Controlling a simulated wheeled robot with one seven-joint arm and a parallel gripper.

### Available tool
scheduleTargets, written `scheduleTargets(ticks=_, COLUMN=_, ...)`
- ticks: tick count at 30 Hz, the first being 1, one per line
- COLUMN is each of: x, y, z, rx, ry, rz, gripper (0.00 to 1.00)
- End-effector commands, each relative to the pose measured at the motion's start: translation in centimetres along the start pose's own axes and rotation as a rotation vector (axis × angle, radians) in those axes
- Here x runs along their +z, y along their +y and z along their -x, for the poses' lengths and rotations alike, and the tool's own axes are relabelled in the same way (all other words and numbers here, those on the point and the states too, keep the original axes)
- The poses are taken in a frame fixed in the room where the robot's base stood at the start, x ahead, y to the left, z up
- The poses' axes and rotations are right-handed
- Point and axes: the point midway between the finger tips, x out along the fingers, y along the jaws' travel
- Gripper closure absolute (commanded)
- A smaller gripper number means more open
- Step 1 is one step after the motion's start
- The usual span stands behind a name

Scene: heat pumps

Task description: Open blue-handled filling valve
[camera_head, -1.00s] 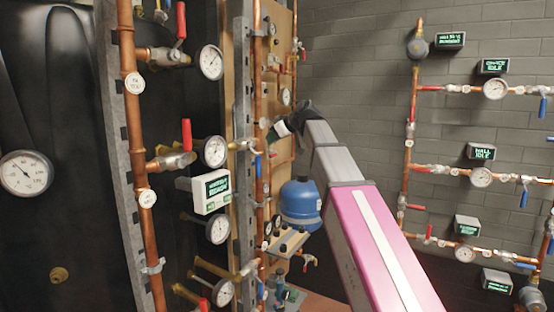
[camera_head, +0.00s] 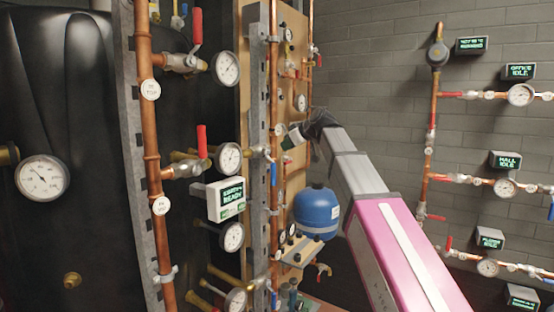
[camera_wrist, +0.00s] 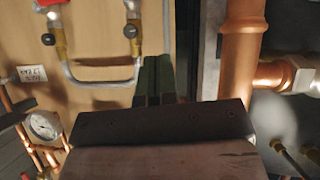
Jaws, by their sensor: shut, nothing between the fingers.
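My gripper (camera_head: 292,136) is at the far end of my arm in the head view, close to the wooden panel and pipework. In the wrist view its two dark green fingers (camera_wrist: 153,80) are together with nothing between them. A blue handle (camera_head: 272,173) hangs on the pipe just left of and below my gripper in the head view. Another blue handle (camera_head: 274,299) shows lower down. I cannot tell which one is the filling valve. In the wrist view a grey looped hose (camera_wrist: 100,84) joins two brass fittings beyond the fingers; no blue handle is clear there.
A blue vessel (camera_head: 316,212) stands below my forearm. A large copper pipe (camera_wrist: 240,50) is close on the right in the wrist view. A gauge (camera_wrist: 43,126) is at lower left there. A grey metal strut (camera_head: 257,90) stands left of my gripper.

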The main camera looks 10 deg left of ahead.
Motion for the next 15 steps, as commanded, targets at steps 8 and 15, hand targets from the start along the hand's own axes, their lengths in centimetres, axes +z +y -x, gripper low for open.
scheduleTargets(ticks=8, x=-0.1, y=0.1, z=-4.4, rx=-0.002, ry=-0.001, rz=0.0, gripper=1.0)
scheduleTargets(ticks=15, x=-0.1, y=0.1, z=-8.9, rx=-0.002, ry=-0.001, rz=0.0, gripper=1.0)
